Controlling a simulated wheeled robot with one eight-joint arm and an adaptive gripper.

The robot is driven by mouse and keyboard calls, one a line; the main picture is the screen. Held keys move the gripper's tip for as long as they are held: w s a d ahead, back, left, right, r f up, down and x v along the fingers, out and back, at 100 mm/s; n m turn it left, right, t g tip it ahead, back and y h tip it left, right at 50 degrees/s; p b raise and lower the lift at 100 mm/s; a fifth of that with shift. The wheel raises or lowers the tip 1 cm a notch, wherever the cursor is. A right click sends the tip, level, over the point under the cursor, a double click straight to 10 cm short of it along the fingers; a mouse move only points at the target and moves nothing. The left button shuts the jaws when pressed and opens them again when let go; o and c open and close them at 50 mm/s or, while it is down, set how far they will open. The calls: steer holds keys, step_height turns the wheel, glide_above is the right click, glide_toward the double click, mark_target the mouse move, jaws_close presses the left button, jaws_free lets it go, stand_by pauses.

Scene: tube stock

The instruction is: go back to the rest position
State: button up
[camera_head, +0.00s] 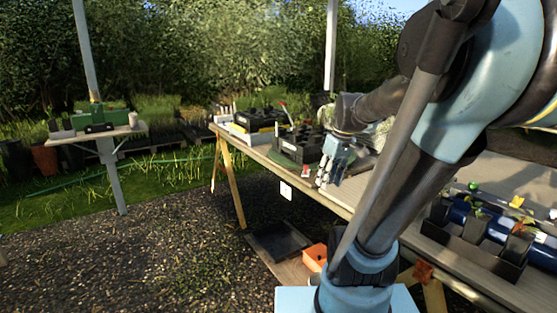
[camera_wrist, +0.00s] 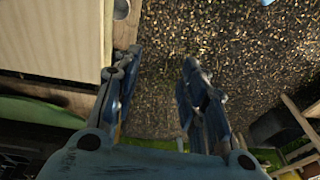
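My gripper (camera_head: 326,174) is at the front edge of the long wooden bench (camera_head: 262,151) in the head view, pointing down. In the wrist view my gripper (camera_wrist: 160,75) shows two blue fingers spread apart with a clear gap between them. Only gravel (camera_wrist: 235,55) shows between and beyond the fingers. Nothing is held. The left finger overlaps the bench edge (camera_wrist: 120,40) in the picture; I cannot tell whether it touches. My arm spans the right half of the head view and hides part of the bench.
Black pot trays (camera_head: 298,146) stand on the bench behind my gripper. A black tray with seedlings (camera_head: 475,245) and a blue tube (camera_head: 490,222) are at the right. An orange bin (camera_head: 315,257) and a flat black tray (camera_head: 278,242) are below. Gravel at left is open.

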steer(key=s+d+f+m+h, duration=0.1)
steer(key=s+d+f+m, duration=0.1)
steer(key=s+f+m, duration=0.4)
steer(key=s+f, duration=0.4)
steer(key=s, duration=0.2)
steer(key=shift+f+t+h, duration=0.25)
steer(key=shift+t+h, duration=0.05)
steer(key=shift+h, duration=0.1)
steer(key=shift+s+d+f, duration=0.1)
steer(key=shift+s+f, duration=0.2)
steer(key=shift+c, duration=0.7)
